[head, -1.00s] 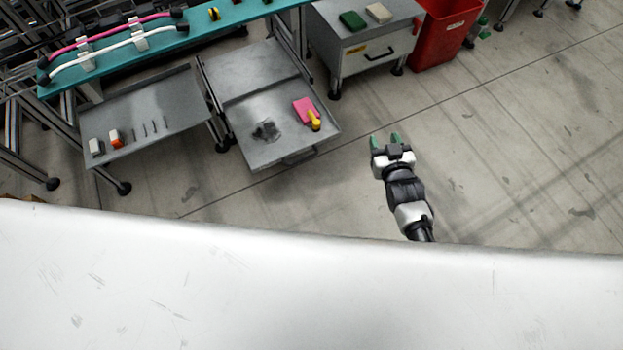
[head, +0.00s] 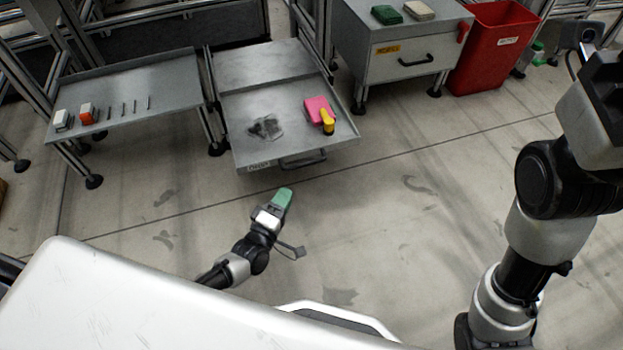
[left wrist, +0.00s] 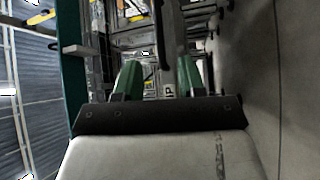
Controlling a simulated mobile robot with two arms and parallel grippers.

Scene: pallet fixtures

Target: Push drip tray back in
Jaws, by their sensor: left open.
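The grey drip tray (head: 240,117) is pulled out toward me from its frame. It has a label and a bar handle (head: 303,160) on its front edge. A pink block-like item (head: 317,107), a yellow item (head: 327,122) and a dark stain are on it. My left gripper (head: 283,198), with green fingertips, is just in front of the tray's front edge, apart from it. In the left wrist view its fingers (left wrist: 159,80) are spread with a gap between them. My right arm rises at the right, but its fingertips do not show.
A side shelf (head: 165,95) holds a white item, an orange-and-white item and several thin pins. A drawer cabinet (head: 395,55) with green and pale blocks stands right of the tray. A red bin (head: 495,45) is beyond it.

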